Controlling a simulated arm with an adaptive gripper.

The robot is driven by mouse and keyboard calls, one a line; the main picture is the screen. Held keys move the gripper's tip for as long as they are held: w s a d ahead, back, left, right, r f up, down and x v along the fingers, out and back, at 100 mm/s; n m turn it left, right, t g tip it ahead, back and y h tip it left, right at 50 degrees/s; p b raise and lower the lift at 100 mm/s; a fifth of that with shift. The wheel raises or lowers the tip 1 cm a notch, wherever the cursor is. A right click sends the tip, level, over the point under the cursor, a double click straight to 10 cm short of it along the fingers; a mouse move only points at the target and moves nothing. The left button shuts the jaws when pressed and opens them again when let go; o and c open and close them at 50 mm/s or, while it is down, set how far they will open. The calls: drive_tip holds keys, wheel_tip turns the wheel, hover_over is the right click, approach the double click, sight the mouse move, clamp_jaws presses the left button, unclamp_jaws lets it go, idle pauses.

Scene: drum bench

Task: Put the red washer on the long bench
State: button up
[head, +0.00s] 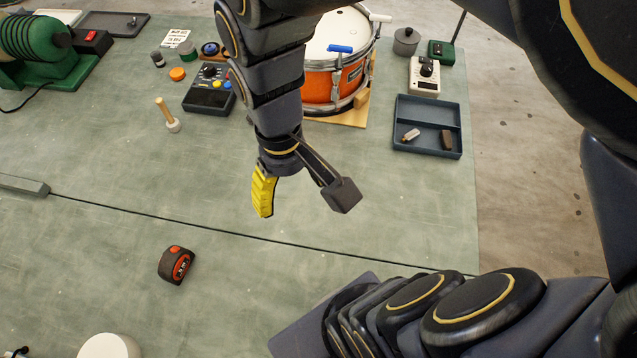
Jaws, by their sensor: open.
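I cannot make out a red washer in the head view. The grey-green bench top (110,225) fills most of the view, and a dark seam crosses it from left to right. I cannot tell whether the parts on either side of the seam are one bench or two. My gripper (303,203) hangs over the middle of the bench top, on the far side of the seam. Its yellow finger and dark block-like finger are spread apart, with nothing visible between them. A small orange disc (177,74) lies at the upper left, away from my gripper.
An orange drum (330,84) stands behind my gripper. A blue tray (428,110) with small pieces is at right. A black box with knobs (208,97), a wooden-handled mallet (168,116) and a green machine (40,45) are at left. A tape measure (175,264) lies nearer.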

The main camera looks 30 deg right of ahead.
drive_tip(key=s+r, duration=0.3)
drive_tip(key=s, duration=0.3)
drive_tip(key=shift+s+a+r, duration=0.2)
drive_tip(key=shift+a+r, duration=0.2)
